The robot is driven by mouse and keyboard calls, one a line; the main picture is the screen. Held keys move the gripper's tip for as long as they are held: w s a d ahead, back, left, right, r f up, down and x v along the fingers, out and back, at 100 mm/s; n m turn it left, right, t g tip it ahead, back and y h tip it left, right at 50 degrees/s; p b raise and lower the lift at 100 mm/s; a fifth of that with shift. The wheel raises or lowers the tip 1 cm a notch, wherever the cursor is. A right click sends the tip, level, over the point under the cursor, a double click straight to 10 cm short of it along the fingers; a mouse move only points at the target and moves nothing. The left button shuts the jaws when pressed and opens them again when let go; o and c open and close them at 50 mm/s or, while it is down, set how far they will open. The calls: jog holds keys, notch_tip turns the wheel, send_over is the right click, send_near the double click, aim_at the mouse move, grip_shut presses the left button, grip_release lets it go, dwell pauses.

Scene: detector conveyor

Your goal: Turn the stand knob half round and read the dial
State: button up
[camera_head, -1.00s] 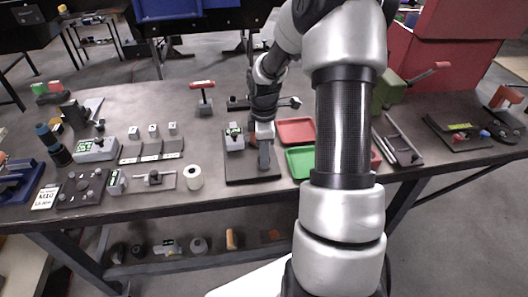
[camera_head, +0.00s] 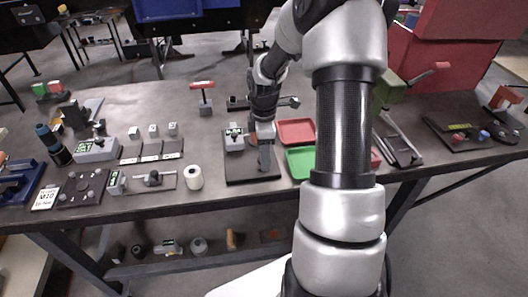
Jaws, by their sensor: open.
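The stand has a dark flat base (camera_head: 240,178) near the table's front edge. My gripper (camera_head: 264,134) points down at the top of this post. The jaws are open, but the fingers are small and partly merge with the post. I cannot tell whether they touch it. A small reddish-brown part shows just left of my gripper; the knob itself is not clearly made out. The dial reading is too small to read.
A red tray (camera_head: 296,122) and a green tray (camera_head: 291,162) lie just right of the stand. A white roll (camera_head: 193,178) stands to its left, and a red-topped T-shaped tool (camera_head: 203,96) behind. My forearm hides part of the table on the right.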

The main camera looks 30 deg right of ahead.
notch_tip(320, 180, up, 17)
jog(key=shift+r, duration=0.2)
dwell(0.3)
dwell(0.4)
